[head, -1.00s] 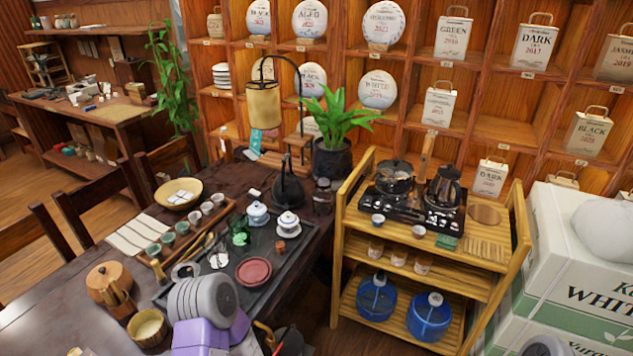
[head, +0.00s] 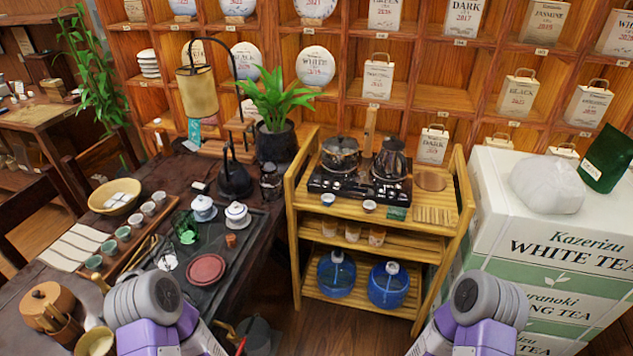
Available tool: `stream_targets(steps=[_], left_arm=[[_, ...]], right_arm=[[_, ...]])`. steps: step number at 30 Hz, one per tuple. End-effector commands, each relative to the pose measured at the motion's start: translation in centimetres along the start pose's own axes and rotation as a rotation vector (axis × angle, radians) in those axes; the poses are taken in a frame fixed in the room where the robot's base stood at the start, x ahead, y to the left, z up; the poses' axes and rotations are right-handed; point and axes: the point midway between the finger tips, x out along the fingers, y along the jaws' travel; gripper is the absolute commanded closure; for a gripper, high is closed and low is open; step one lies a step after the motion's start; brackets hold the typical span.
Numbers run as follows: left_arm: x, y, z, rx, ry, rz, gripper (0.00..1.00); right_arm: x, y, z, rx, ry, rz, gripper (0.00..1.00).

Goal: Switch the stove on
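The stove (head: 362,193) is a black, flat two-burner unit on the top shelf of the wooden cart, right of the middle of the head view. Small pale knobs or fittings show along its front, too small to read. A dark lidded pot (head: 341,155) stands on its left burner and a dark kettle (head: 390,160) on its right. No flame can be made out. My left and right arms show at the bottom left and bottom right, well short of the stove. I cannot see the fingers of either gripper.
The wooden cart (head: 447,233) holds small cups in front of the stove and blue water jugs (head: 337,275) below. The dark tea table (head: 60,213) with teaware stands left. Stacked white tea boxes (head: 488,195) stand right. Bare floor (head: 345,335) shows before the cart.

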Motion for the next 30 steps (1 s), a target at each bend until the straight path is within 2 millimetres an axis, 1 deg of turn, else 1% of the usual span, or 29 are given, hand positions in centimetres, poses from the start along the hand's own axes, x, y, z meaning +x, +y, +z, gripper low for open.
stream_targets(steps=[1,7,8,30], left_arm=[[0.00,0.00,-0.01,0.000,0.000,0.000,0.68],[0.00,0.00,-0.01,0.000,0.000,0.000,0.99],[0.00,0.00,-0.01,0.000,0.000,0.000,1.00],[0.00,0.00,0.00,0.000,0.000,0.000,1.00]], right_arm=[[0.00,-0.01,-0.01,0.000,0.000,0.000,0.57],[0.00,-0.01,-0.01,0.000,0.000,0.000,0.57],[0.00,-0.01,-0.01,0.000,0.000,0.000,0.57],[0.01,-0.01,0.00,0.000,0.000,0.000,0.57]])
